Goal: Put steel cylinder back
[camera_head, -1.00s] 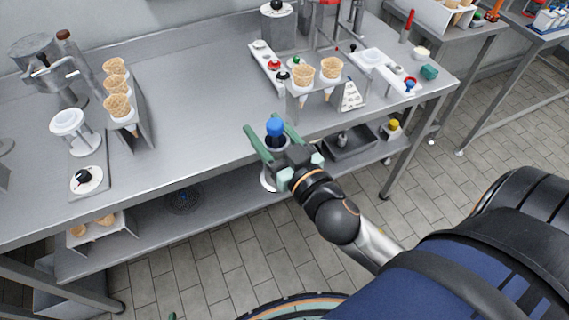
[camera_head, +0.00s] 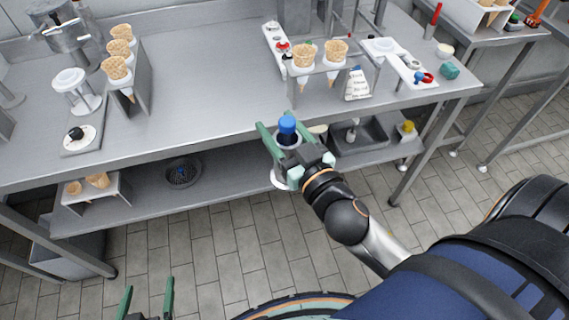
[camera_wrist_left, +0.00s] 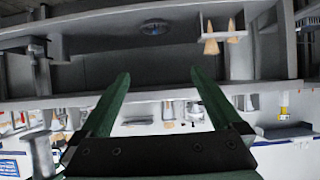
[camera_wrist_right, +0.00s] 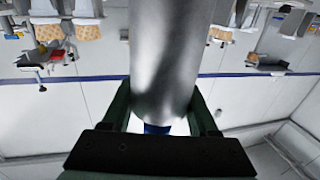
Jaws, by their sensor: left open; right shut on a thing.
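The steel cylinder (camera_wrist_right: 165,60) is a shiny metal tube filling the middle of the right wrist view. My right gripper (camera_head: 276,130) is shut on it. In the head view its blue knob (camera_head: 287,124) stands up between the fingers, and most of the tube is hidden by the gripper and its low camera angle. The cylinder is held at the table's front edge, apparently in front of it. My left gripper (camera_head: 147,295) is open and empty at the bottom of the head view, over the floor; its fingers also show in the left wrist view (camera_wrist_left: 155,95).
The steel table (camera_head: 200,95) bears a left cone holder (camera_head: 140,85), a white stand (camera_head: 75,85) and a middle cone rack (camera_head: 318,80). The lower shelf (camera_head: 225,180) has a dark round fitting (camera_head: 183,172), a small cone holder (camera_head: 95,190) and a grey tray (camera_head: 362,140). Floor in front is clear.

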